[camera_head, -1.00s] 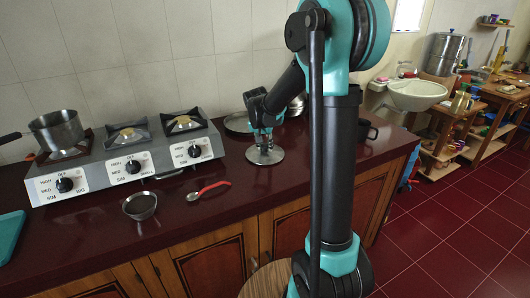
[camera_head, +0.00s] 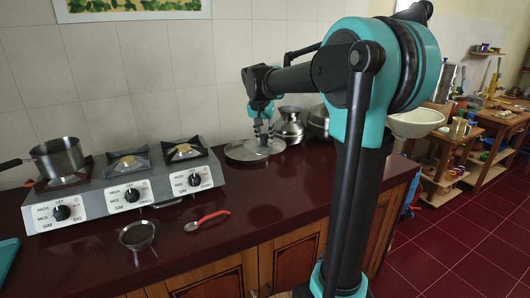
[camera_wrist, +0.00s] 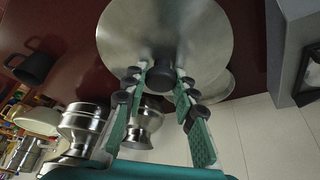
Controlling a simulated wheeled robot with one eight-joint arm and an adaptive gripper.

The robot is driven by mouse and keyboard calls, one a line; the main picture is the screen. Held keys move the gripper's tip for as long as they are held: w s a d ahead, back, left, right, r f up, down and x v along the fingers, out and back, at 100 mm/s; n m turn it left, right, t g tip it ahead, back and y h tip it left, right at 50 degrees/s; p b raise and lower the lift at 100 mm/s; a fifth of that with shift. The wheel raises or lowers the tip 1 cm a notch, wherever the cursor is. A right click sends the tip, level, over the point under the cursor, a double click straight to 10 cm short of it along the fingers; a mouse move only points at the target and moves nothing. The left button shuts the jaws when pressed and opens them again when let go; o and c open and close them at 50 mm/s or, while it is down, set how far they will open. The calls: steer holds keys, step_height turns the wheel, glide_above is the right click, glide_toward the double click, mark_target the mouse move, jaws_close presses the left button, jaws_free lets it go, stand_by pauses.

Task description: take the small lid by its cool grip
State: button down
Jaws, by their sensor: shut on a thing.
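The small lid (camera_head: 268,148) is a round silver metal disc with a black knob (camera_wrist: 163,74), seen from its knob side in the wrist view. My gripper (camera_head: 262,131) is above the lid in the head view. In the wrist view its green-padded fingers (camera_wrist: 161,82) are shut on the black knob, one on either side. The lid is level, by the back of the counter, and overlaps a larger pale metal disc (camera_head: 238,152). Whether the two touch cannot be told.
Metal pots (camera_head: 289,126) stand close to the right of the lid. A stove (camera_head: 125,182) with a saucepan (camera_head: 57,158) is at the left. A small strainer (camera_head: 137,235) and a red-handled spoon (camera_head: 207,220) lie in front. The front right counter is clear.

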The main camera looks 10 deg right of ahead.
mark_target(265, 135)
steer(key=shift+r, duration=4.05)
steer(key=shift+a, duration=0.1)
